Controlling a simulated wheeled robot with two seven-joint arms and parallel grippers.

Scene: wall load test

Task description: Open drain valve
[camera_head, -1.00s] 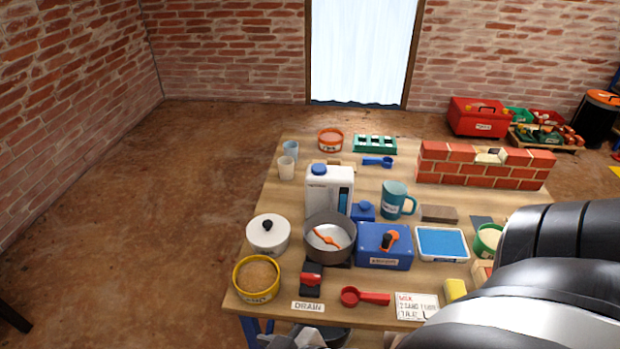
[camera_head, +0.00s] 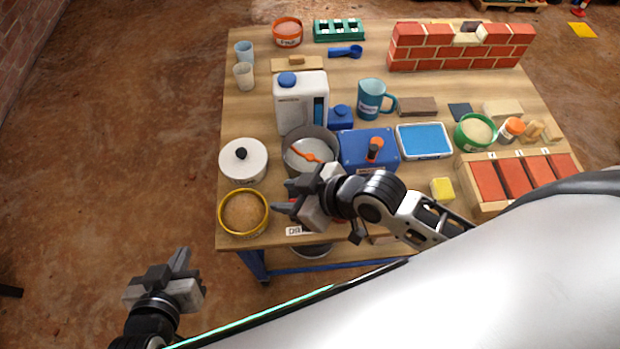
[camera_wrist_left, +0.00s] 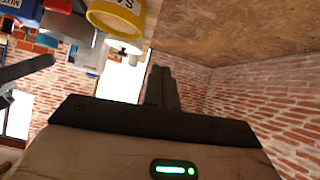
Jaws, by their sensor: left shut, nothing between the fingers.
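The drain valve is mostly hidden under my right gripper (camera_head: 288,198) in the head view. Part of the white DRAIN label (camera_head: 293,231) shows just below that gripper. My right gripper is over the table's front part, its fingers pointing left beside the yellow tub. The picture does not settle its opening or whether it touches the valve. The grey mixing pan (camera_head: 310,150) with an orange paddle stands just behind it. My left gripper (camera_head: 182,260) is shut and empty, off the table at the lower left. Its closed fingers (camera_wrist_left: 161,88) show in the left wrist view.
The yellow tub (camera_head: 243,213) and white lidded pot (camera_head: 243,162) stand left of my right gripper. The blue mixer box (camera_head: 352,149) and blue tray (camera_head: 424,140) lie behind it. The brick wall (camera_head: 460,48) is at the back right. Floor left of the table is clear.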

